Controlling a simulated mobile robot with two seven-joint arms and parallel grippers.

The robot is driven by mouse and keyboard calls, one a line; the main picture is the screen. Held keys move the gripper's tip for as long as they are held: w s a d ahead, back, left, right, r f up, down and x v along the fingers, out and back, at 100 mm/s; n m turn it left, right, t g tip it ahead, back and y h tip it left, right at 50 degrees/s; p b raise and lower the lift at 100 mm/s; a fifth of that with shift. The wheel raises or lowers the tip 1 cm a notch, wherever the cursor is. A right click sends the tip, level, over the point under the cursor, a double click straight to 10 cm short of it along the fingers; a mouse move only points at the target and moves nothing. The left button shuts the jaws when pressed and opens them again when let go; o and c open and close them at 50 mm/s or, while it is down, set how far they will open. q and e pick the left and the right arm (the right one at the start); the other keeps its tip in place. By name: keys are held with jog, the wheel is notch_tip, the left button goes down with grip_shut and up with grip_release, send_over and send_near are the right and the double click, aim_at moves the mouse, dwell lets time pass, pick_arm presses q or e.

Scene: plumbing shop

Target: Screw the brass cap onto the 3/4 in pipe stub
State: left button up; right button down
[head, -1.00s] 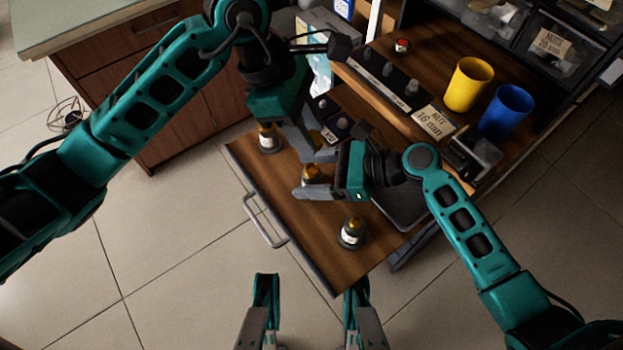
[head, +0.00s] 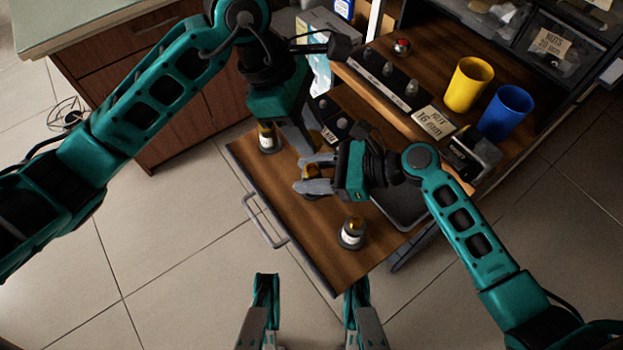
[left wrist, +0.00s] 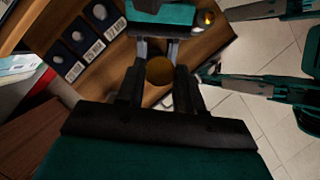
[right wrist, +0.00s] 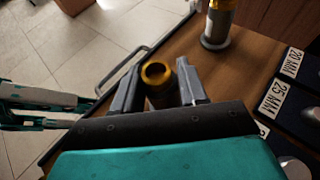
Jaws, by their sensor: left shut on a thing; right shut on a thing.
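My left gripper (head: 312,145) comes down over the wooden drawer and is shut on the brass cap, a round brass disc (left wrist: 159,70) between its fingers in the left wrist view. My right gripper (head: 312,174) is low beside it, shut on the brass pipe stub. In the right wrist view this stub (right wrist: 157,75) shows a ring-shaped top with a dark middle between the fingers. The grippers hide most of it in the head view. I cannot tell whether cap and stub touch.
Two other brass-topped stubs stand on the drawer, one at far left (head: 267,138) and one near its front (head: 351,233). A yellow cup (head: 468,85) and a blue cup (head: 506,112) stand on the shelf. The drawer handle (head: 262,222) sticks out.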

pick_arm(q)
send_over(314, 169)
jog(key=a, duration=0.1)
jog(key=shift+w+f, duration=0.1)
jog(key=shift+f, duration=2.35)
jog(key=shift+f, duration=0.9)
jog(key=shift+f, duration=0.55)
jog(key=o, duration=1)
jog(key=shift+r, duration=0.1)
jog(key=shift+r, duration=2.15)
